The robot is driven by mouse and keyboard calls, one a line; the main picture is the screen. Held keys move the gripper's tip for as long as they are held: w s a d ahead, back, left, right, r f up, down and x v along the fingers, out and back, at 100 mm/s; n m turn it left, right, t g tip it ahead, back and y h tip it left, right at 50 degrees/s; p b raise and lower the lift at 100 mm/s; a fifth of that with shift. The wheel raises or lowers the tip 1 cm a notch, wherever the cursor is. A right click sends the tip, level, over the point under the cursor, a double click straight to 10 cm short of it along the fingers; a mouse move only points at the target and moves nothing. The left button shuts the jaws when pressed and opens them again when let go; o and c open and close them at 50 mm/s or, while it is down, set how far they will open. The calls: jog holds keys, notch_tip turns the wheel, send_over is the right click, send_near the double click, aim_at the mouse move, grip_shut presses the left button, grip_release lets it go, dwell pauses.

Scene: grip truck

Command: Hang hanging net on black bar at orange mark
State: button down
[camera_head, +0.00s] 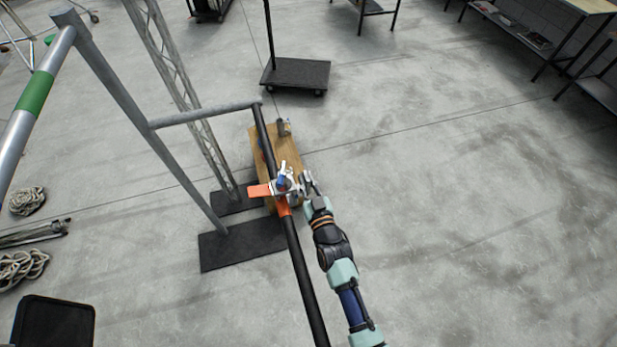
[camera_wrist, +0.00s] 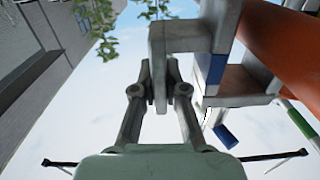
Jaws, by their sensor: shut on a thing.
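The black bar (camera_head: 303,281) runs from the grey frame toward the bottom of the head view. Its orange mark (camera_head: 283,207) shows just below a grey metal clamp-like piece (camera_head: 284,185) with a blue part. An orange flat piece (camera_head: 259,190) sticks out to its left. My gripper (camera_head: 307,179) is at the right side of the bar, shut on the metal piece. In the wrist view the fingers close on its grey bracket (camera_wrist: 178,38), with the orange surface (camera_wrist: 288,40) close on the right. I cannot tell whether the piece is seated on the bar. No net is distinguishable.
A wooden cart top (camera_head: 291,147) with small items lies below the bar. A grey upright frame (camera_head: 150,128) and black base plate (camera_head: 238,247) stand on the left. A dark platform cart (camera_head: 296,74) is behind. The floor to the right is clear.

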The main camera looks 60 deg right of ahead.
aim_at(293, 204)
jog(key=shift+w+a+r+p, duration=0.25)
jog(key=shift+w+a+p, duration=0.1)
jog(key=shift+p, duration=1.1)
jog(key=shift+a+f+p, duration=0.15)
jog(key=shift+a+p, duration=0.15)
jog(key=shift+p, duration=0.75)
jog(key=shift+f, duration=0.15)
jog(key=shift+f+b, duration=1)
jog(key=shift+b, duration=0.1)
jog(key=c, duration=1.1)
grip_release()
jog(key=shift+w, duration=0.1)
jog(key=shift+c, duration=0.2)
jog(key=shift+f, duration=0.15)
